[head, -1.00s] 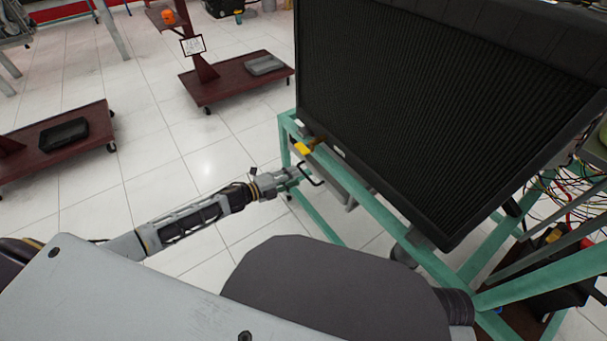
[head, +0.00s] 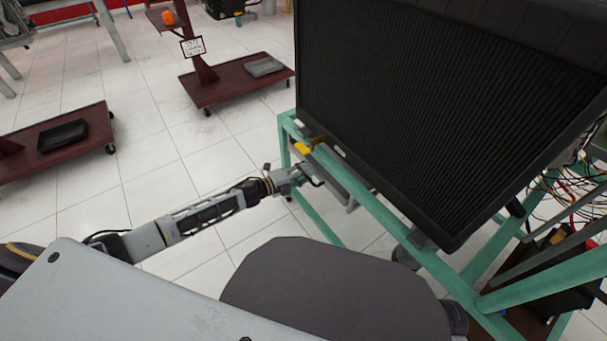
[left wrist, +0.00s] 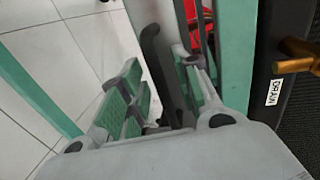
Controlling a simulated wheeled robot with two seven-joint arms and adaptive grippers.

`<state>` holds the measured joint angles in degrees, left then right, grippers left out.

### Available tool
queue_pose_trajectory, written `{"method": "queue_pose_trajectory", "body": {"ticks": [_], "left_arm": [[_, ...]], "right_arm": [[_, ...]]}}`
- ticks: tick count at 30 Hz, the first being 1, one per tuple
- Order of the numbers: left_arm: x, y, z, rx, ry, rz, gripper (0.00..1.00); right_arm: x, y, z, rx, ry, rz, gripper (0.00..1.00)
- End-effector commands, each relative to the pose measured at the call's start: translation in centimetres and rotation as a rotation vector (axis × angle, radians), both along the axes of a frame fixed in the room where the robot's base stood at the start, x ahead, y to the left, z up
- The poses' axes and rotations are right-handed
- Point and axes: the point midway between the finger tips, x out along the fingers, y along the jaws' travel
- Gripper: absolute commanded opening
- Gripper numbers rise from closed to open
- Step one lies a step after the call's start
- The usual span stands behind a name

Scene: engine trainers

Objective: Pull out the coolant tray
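The coolant tray (head: 349,188) is a grey tray under the radiator, inside the green frame; its visible edge is partly behind a frame rail. My left gripper (head: 307,174) is at the tray's near left end in the head view. In the left wrist view the two green-padded fingers of this gripper (left wrist: 158,78) stand apart. A black handle bar (left wrist: 152,45) runs between them. I cannot tell whether either pad touches it. My right gripper is not in view.
The black radiator (head: 440,100) leans above the tray on the green frame (head: 385,215). A yellow drain valve (head: 303,148) juts out just above my gripper. Maroon trolleys (head: 232,82) stand farther back. White floor left of the frame is free.

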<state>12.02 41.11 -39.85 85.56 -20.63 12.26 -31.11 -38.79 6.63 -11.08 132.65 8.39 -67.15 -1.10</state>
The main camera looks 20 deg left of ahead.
Motion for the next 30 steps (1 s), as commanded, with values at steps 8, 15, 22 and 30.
{"method": "queue_pose_trajectory", "body": {"ticks": [8,15,22,30], "left_arm": [[-0.01,0.00,0.01,0.000,0.000,0.000,0.20],[-0.01,0.01,0.01,0.000,0.000,0.000,0.00],[-0.03,0.02,-0.01,0.000,0.000,0.000,0.00],[-0.44,0.33,-0.02,0.001,0.001,0.000,0.00]], "right_arm": [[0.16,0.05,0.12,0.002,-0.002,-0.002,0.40],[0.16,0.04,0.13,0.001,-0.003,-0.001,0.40],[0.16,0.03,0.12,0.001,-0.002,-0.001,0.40],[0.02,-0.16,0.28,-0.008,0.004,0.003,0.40]]}}
